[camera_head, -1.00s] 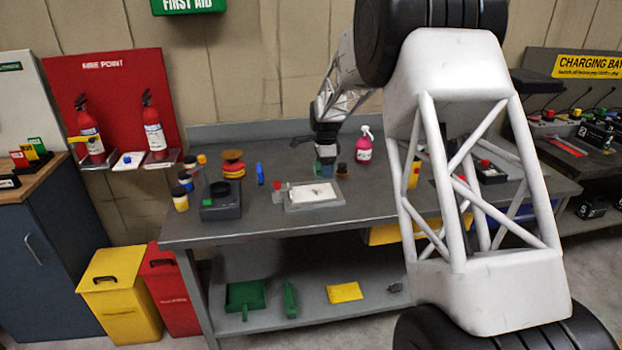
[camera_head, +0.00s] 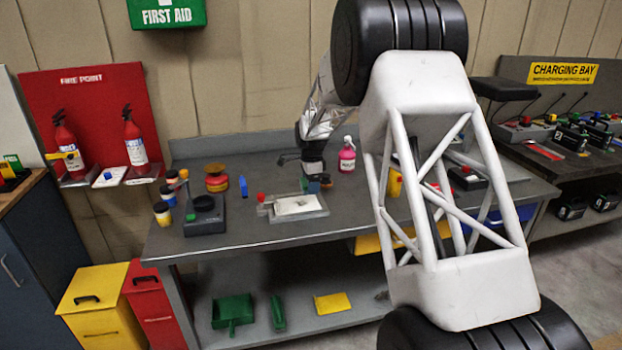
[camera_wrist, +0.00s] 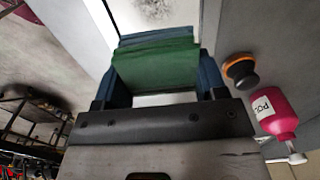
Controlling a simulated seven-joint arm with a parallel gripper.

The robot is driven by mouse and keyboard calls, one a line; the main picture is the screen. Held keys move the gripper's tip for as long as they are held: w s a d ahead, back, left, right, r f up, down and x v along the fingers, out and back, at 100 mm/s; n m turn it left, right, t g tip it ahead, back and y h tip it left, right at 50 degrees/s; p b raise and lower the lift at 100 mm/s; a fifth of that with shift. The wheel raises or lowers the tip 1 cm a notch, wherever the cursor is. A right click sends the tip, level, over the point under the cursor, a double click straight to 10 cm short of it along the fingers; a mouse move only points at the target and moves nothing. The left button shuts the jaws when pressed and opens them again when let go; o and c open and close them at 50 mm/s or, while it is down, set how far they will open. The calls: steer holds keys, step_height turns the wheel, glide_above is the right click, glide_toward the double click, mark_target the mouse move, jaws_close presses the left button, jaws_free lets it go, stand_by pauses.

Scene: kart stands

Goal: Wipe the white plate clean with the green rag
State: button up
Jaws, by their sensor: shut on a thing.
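The white plate (camera_head: 299,205) lies flat in a grey tray on the workbench. Dark smudges show on it, and the wrist view shows a speckled dark patch on the plate (camera_wrist: 152,12) at the top edge. My gripper (camera_wrist: 157,75) has blue fingers and is shut on the folded green rag (camera_wrist: 155,66). The rag is held at the plate's far right edge; I cannot tell whether it touches the plate. In the head view my gripper (camera_head: 313,183) is small and the rag is mostly hidden.
A pink bottle (camera_head: 347,155) stands right of the tray, with a round black-and-orange pad (camera_wrist: 240,70) close to my gripper. A red-knobbed piece (camera_head: 262,198) sits at the tray's left. A dark box (camera_head: 205,215) and several small pots stand further left. The bench front is clear.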

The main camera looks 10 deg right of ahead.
mark_target(311, 202)
steer(key=shift+f, duration=2)
steer(key=shift+a+f, duration=0.15)
steer(key=shift+f, duration=0.45)
steer(key=shift+a+r, duration=0.3)
steer(key=shift+a, duration=0.15)
steer(key=shift+c, duration=0.3)
steer(key=shift+a+f, duration=0.15)
steer(key=shift+a, duration=0.4)
steer(key=shift+a+f, duration=0.15)
steer(key=shift+a, duration=0.4)
steer(key=shift+a+r, duration=0.15)
steer(key=shift+a, duration=0.2)
steer(key=shift+a+f, duration=0.2)
steer(key=shift+a, duration=0.2)
steer(key=shift+a+r, duration=0.2)
steer(key=shift+a, duration=0.45)
steer(key=shift+d+f, duration=0.2)
steer(key=shift+d, duration=0.15)
steer(key=shift+d+r, duration=0.1)
steer(key=shift+d, duration=2.55)
steer(key=shift+d+r, duration=0.15)
steer(key=shift+r, duration=3.9)
steer(key=shift+f, duration=0.25)
